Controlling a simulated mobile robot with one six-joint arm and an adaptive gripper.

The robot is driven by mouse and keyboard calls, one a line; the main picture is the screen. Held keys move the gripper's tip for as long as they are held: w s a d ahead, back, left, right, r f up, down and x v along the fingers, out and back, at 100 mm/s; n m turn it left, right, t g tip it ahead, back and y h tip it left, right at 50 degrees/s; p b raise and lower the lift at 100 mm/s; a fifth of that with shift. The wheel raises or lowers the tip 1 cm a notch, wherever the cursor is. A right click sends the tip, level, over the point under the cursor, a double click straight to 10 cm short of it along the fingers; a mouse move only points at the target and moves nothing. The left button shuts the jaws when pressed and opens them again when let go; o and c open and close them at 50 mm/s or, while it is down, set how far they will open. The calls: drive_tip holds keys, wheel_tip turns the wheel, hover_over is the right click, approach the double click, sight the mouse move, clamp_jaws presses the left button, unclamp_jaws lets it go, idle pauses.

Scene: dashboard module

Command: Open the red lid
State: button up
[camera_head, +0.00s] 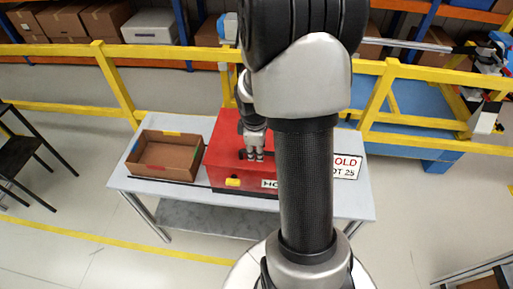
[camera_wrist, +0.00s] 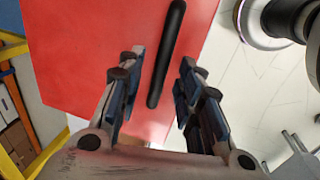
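The red lid (camera_head: 225,130) tops a red box on the table, partly hidden behind my arm in the head view. It fills much of the wrist view as a flat red surface (camera_wrist: 85,45). A long black bar handle (camera_wrist: 166,50) runs along it. My gripper (camera_head: 255,158) points down over the lid. In the wrist view my gripper (camera_wrist: 158,68) is open, with one finger on each side of the handle and a gap to both. I cannot tell how far the fingertips are above the lid. The lid appears closed.
The box stands on a grey table (camera_head: 130,183). A yellow latch-like piece (camera_head: 233,182) is on its front. An open cardboard box (camera_head: 165,156) stands left of it. A white sign (camera_head: 346,167) is at the right. A yellow railing (camera_head: 145,52) runs behind the table.

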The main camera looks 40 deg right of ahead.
clamp_jaws()
idle(0.6)
